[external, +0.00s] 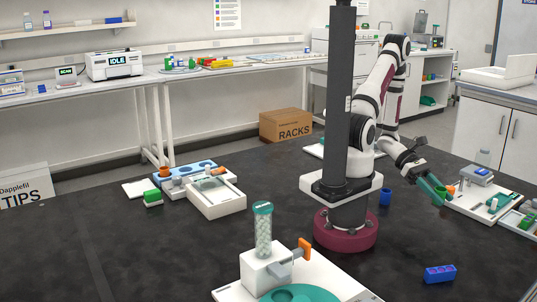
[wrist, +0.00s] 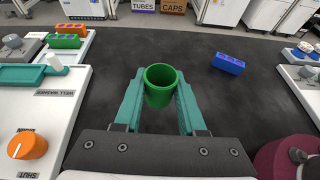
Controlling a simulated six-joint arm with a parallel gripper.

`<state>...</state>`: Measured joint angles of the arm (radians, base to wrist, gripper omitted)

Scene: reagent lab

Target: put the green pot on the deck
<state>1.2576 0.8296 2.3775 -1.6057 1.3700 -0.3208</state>
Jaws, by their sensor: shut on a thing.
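The green pot (wrist: 160,88) is an open-topped cup, upright between the teal fingers of my gripper (wrist: 160,98) in the wrist view. The fingers are shut on its two sides. In the external view my gripper (external: 434,187) is at the right, with the green pot (external: 441,191) at its fingertips, beside a white station board (external: 470,207). In the wrist view the pot is over the dark bench top, to the right of the white board (wrist: 58,110) marked as a well washer. I cannot tell which surface is the deck.
The washer board carries an orange knob (wrist: 27,145). A blue block (wrist: 228,63) lies on the bench, ahead and right in the wrist view. In the external view a blue cup (external: 385,197) stands near my base, and a bead dispenser (external: 263,240) is in front. Dark bench between is clear.

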